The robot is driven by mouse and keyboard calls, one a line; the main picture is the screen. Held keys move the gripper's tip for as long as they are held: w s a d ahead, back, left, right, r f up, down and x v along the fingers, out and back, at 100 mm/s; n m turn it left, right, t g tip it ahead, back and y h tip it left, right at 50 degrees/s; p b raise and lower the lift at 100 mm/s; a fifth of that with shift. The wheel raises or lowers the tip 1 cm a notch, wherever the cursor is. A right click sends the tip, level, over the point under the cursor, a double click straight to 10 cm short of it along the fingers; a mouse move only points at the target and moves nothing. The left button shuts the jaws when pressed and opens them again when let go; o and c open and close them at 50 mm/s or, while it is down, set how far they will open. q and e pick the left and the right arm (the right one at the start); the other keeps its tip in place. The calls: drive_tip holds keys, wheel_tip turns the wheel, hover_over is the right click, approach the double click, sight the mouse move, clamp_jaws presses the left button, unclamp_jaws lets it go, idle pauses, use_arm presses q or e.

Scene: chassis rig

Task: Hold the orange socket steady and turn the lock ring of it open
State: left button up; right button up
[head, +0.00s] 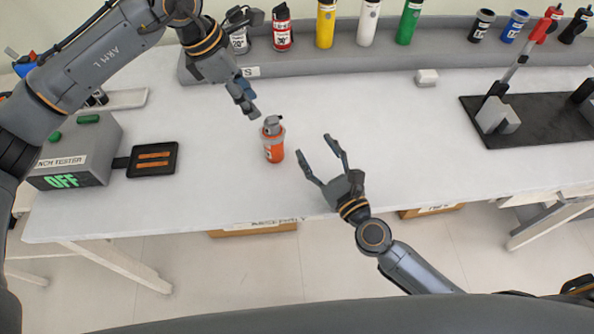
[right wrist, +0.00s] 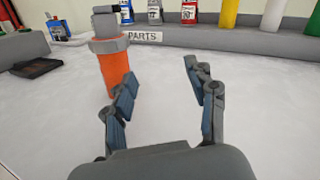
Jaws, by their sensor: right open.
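The orange socket (head: 274,153) stands upright on the white table, with a grey lock ring (head: 272,131) around its upper part and a grey piece on top. In the right wrist view the orange socket (right wrist: 116,75) and its ring (right wrist: 108,45) are left of centre, beyond the left finger. My right gripper (head: 315,147) is open and empty, just right of the socket; its fingers (right wrist: 160,72) show in the right wrist view. My left gripper (head: 246,102) hangs above and left of the socket, apart from it; its finger gap is unclear.
A bench tester (head: 75,155) reading OFF and a dark pad (head: 153,160) with orange strips are at left. A grey parts shelf (head: 300,58) with coloured cylinders lines the back. A black stand (head: 535,125) is at right. A small white block (head: 427,78) lies near the shelf. The table's middle right is clear.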

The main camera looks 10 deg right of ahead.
sight(266, 131)
drive_tip(key=s+a+m, duration=0.1)
drive_tip(key=s+a, duration=0.1)
drive_tip(key=s+a+m+y, duration=0.1)
drive_tip(key=s+a, duration=0.1)
drive_tip(key=a, duration=0.1)
drive_tip(key=shift+s+f+g, duration=0.15)
drive_tip(key=shift+s+g, duration=0.05)
drive_tip(key=shift+g, duration=0.2)
drive_tip(key=shift+a, duration=0.2)
drive_tip(key=x, duration=1.3)
drive_tip(key=shift+w+f, duration=0.1)
drive_tip(key=shift+w, duration=0.15)
clamp_jaws()
